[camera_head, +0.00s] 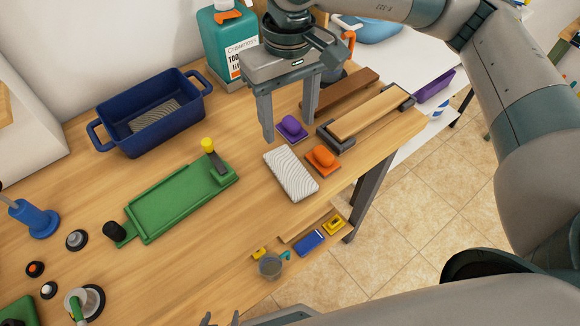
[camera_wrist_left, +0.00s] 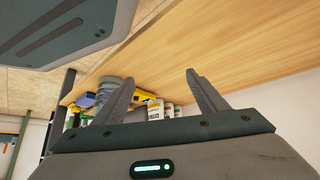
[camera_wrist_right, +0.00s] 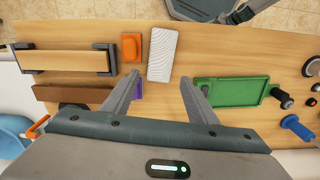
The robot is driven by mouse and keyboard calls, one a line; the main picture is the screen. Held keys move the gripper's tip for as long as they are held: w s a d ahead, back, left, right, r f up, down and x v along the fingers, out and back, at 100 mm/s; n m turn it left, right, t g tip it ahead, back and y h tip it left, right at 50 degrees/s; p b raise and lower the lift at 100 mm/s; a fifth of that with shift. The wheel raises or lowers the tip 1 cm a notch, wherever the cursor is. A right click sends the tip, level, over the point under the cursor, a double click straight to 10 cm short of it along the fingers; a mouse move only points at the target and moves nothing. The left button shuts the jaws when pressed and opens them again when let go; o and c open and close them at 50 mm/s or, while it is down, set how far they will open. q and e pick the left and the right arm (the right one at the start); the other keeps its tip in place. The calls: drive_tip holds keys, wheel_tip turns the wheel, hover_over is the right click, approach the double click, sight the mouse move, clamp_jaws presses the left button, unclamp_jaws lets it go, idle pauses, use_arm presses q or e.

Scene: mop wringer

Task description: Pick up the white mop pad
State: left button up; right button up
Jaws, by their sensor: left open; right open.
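The white mop pad (camera_head: 290,173) is a rectangular ribbed block lying flat on the wooden table, near its right part. It also shows in the right wrist view (camera_wrist_right: 162,54), just beyond the fingertips. My right gripper (camera_head: 289,125) is open and empty, pointing down above the table, behind the pad and apart from it. My left gripper (camera_head: 220,319) is only partly visible at the bottom edge of the head view. In the left wrist view it (camera_wrist_left: 160,80) is open and empty, near the table's underside or edge; which one I cannot tell.
Close to the pad are an orange block (camera_head: 323,157), a purple block (camera_head: 292,127) and a green tray with handle (camera_head: 175,203). A blue tub (camera_head: 125,143) holding a grey piece stands at the back left.

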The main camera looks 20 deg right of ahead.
drive_tip(key=p, duration=0.2)
hover_over(290, 170)
drive_tip(key=f, duration=0.5)
drive_tip(key=w+f, duration=0.1)
drive_tip(key=f, duration=0.1)
drive_tip(key=shift+f, duration=0.25)
use_arm(q)
drive_tip(key=s+a+f+g, duration=0.2)
drive_tip(key=s+a, duration=0.1)
drive_tip(key=s, duration=0.3)
drive_tip(key=shift+s+f+y, duration=0.25)
drive_tip(key=shift+f+y, duration=0.05)
drive_tip(key=shift+f, duration=0.05)
use_arm(e)
drive_tip(key=shift+s, duration=0.1)
drive_tip(key=shift+f, duration=0.2)
drive_tip(key=shift+s+f, duration=0.1)
drive_tip(key=shift+f, duration=0.1)
drive_tip(key=f, duration=0.1)
drive_tip(key=f+p, duration=0.2)
drive_tip(key=shift+s+f, duration=0.2)
drive_tip(key=shift+s, duration=0.05)
drive_tip(key=shift+f, duration=0.5)
use_arm(q)
drive_tip(key=s+a+f+g, duration=0.1)
drive_tip(key=s+a+g, duration=0.1)
drive_tip(key=s, duration=0.7)
drive_tip(key=shift+a+f+g+y, duration=0.4)
drive_tip(key=shift+a, duration=0.4)
